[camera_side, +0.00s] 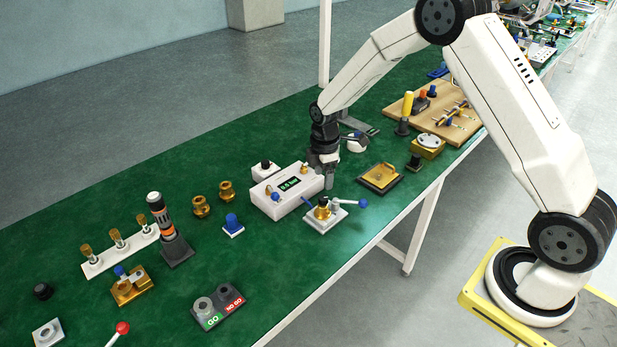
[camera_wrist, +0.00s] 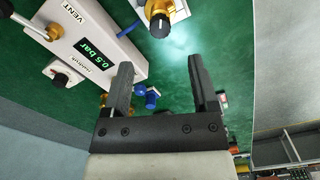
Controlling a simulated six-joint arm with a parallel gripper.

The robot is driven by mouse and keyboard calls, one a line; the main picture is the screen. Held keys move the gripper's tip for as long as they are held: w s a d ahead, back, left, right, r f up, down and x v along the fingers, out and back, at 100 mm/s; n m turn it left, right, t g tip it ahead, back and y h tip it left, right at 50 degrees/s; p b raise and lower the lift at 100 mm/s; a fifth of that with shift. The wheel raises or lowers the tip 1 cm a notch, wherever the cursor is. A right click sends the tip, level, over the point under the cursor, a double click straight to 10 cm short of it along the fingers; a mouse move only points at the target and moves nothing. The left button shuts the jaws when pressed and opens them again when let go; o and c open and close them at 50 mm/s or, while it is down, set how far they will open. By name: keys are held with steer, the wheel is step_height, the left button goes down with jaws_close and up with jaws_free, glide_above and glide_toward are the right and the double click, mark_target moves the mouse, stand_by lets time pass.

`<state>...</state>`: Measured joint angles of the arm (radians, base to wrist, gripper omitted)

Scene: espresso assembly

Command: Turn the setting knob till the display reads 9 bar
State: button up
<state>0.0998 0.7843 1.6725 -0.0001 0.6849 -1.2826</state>
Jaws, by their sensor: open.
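A black knob with a white pointer (camera_wrist: 160,21) sits on a brass body on a white plate; this brass unit also shows in the side view (camera_side: 322,211). Another black knob with a white mark (camera_wrist: 60,80) is on a small white box. Which one is the setting knob is not labelled. My gripper (camera_wrist: 161,72) is open and empty, its fingers apart, above and close to the brass unit (camera_side: 327,184).
Blue-ended levers flank the brass unit, one at its right (camera_side: 362,202). A brass-and-black square fixture (camera_side: 380,178) is to the right. A blue knob on a white plate (camera_side: 232,225) and a dark stand with an orange-banded tool (camera_side: 172,240) are left. Green table shows between them.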

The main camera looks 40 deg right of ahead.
mark_target(323, 199)
steer(key=shift+f, duration=3.8)
jaws_close()
